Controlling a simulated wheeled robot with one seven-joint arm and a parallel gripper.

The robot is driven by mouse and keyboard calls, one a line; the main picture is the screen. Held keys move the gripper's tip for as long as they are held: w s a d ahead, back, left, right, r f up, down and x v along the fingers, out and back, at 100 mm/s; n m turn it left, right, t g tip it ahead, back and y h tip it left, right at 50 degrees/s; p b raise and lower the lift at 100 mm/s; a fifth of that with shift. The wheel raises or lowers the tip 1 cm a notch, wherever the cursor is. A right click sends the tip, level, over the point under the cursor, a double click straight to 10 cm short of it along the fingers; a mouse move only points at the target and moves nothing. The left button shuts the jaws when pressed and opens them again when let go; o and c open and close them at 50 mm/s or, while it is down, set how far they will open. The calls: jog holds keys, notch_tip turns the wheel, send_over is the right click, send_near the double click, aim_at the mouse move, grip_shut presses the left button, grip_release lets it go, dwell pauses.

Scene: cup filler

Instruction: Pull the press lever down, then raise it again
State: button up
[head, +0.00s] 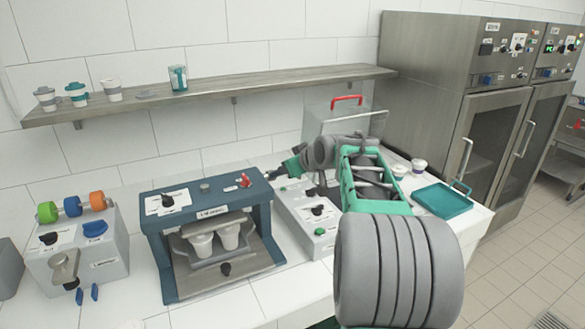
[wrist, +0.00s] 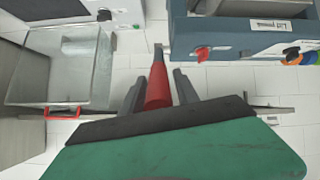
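The press lever has a red handle (wrist: 157,88) on a grey shaft. In the wrist view it stands between my gripper's two grey fingers (wrist: 159,88), with a narrow gap on each side, so the gripper looks open around it. The shaft's far end is beside the blue press (wrist: 228,40). In the head view the blue press (head: 160,232) stands on the counter with two pale cups (head: 229,237) inside. My gripper (head: 277,174) is at its upper right corner, and the lever cannot be made out there. A small red switch (head: 243,181) is on the press top.
A grey control box (head: 318,233) stands close right of the press, below my arm. A clear bin with a red handle (head: 347,100) is behind. A grey dispenser (head: 105,258) stands left. A wooden shelf (head: 210,97) runs above. A teal tray (head: 440,202) lies right.

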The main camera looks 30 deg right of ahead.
jog(key=shift+o, duration=0.9)
jog(key=shift+s+d+f, duration=0.1)
jog(key=shift+s, duration=0.2)
jog(key=b+v, duration=0.2)
jog(key=v, duration=0.5)
jog(key=shift+r, duration=0.25)
jog(key=shift+s, duration=0.1)
